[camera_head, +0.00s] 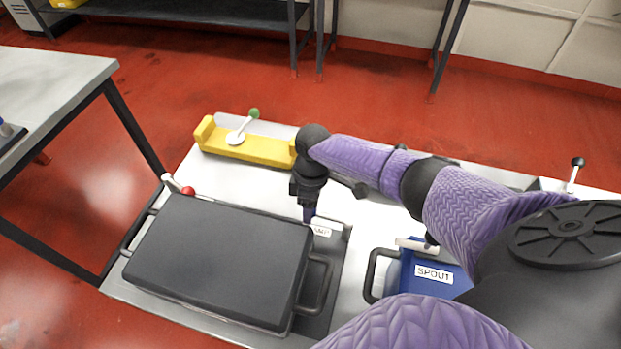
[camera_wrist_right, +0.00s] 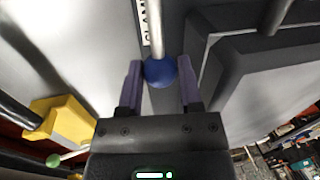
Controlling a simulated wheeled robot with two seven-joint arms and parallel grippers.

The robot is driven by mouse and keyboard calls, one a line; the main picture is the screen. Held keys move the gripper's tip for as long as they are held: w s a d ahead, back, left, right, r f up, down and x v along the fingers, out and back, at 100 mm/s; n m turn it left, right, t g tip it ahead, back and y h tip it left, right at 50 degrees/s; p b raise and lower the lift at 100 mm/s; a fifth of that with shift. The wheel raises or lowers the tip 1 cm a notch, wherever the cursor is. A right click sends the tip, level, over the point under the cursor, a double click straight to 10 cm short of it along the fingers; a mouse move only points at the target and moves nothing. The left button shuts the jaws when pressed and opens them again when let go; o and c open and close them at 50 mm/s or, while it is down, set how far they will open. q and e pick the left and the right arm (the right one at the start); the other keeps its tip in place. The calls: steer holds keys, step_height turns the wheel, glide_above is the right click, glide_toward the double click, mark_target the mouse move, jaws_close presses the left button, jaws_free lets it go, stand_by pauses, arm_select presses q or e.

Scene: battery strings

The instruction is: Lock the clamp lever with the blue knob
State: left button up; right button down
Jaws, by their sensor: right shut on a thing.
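The blue knob (camera_wrist_right: 160,72) sits between the two purple fingers of my right gripper (camera_wrist_right: 161,80) in the wrist view. It is on the end of a pale metal clamp lever (camera_wrist_right: 155,32), beside a label (camera_wrist_right: 145,18) reading "CLA…". My right gripper is shut on the knob. In the head view my right gripper (camera_head: 309,214) points down at the far right corner of the dark case, by the partly covered clamp label (camera_head: 322,231). There the knob and lever are hidden by the gripper. My left gripper is not in view.
A dark grey case (camera_head: 215,260) with side handles lies on the pale bench. A red-knobbed lever (camera_head: 187,190) stands at its far left corner. Behind is a yellow fixture (camera_head: 260,150) with a green-knobbed lever (camera_head: 253,114). A blue spout block (camera_head: 445,285) is to the right.

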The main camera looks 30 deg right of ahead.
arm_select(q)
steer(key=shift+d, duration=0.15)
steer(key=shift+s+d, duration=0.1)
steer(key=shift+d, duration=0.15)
arm_select(e)
steer(key=shift+c, duration=1.3)
jaws_free()
